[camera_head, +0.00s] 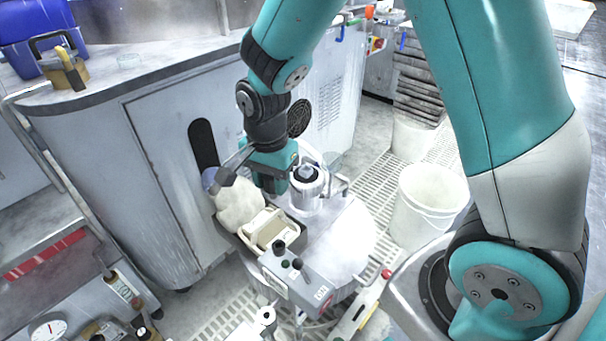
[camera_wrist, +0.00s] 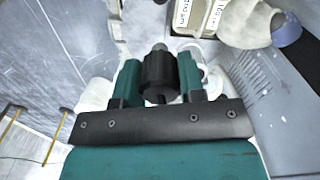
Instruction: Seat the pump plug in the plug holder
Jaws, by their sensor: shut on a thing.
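My gripper (camera_wrist: 160,84) is shut on a dark, round-bodied pump plug (camera_wrist: 158,72) with a short grey tip, seen between its two teal fingers in the wrist view. In the head view my gripper (camera_head: 275,172) is low over the machine top, beside a silver cylindrical fitting (camera_head: 308,190) with a black ring, which stands to its right. The plug is hidden by my gripper there. I cannot tell which fitting is the plug holder, nor whether the plug touches anything below it.
A whitish bag (camera_head: 238,204) and a beige tray (camera_head: 268,230) lie close to the left and front of my gripper. A control box (camera_head: 297,280) with knobs is in front. A white bucket (camera_head: 428,205) stands to the right, and a grey cabinet (camera_head: 155,150) is at the left.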

